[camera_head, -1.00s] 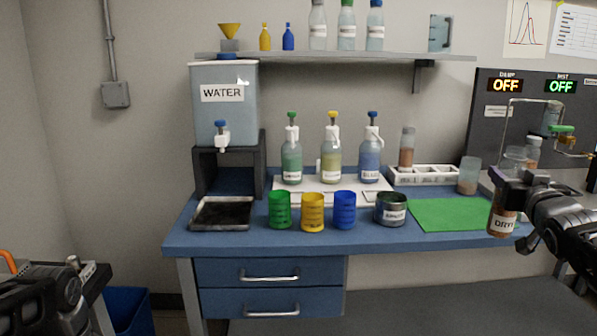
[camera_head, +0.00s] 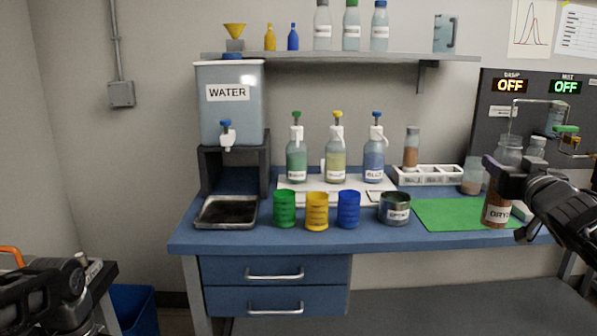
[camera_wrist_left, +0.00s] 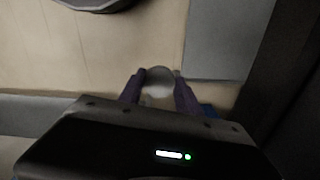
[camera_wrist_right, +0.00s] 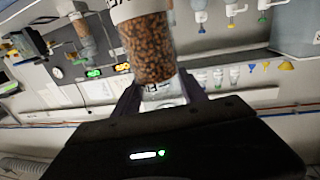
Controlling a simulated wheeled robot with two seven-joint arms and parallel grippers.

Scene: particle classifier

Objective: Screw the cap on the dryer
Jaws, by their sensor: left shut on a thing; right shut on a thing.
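The dryer bottle (camera_head: 497,212), filled with brown granules and labelled "DRY…", is in my right gripper (camera_head: 508,180) near the right end of the bench. It stands about upright in the head view. In the right wrist view the dryer (camera_wrist_right: 150,50) sits between the fingers, which are shut on its narrower clear end. My left gripper (camera_head: 82,262) is at the lower left of the head view, far from the dryer. In the left wrist view its fingers are shut on a small pale round piece (camera_wrist_left: 158,76), which looks like the cap.
A green mat (camera_head: 450,216) lies on the blue bench left of the dryer. A grey tin (camera_head: 395,216) and green, yellow and blue cups (camera_head: 317,212) stand along the front. A white rack (camera_head: 430,178) and the control panel with tubing (camera_head: 500,85) are behind.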

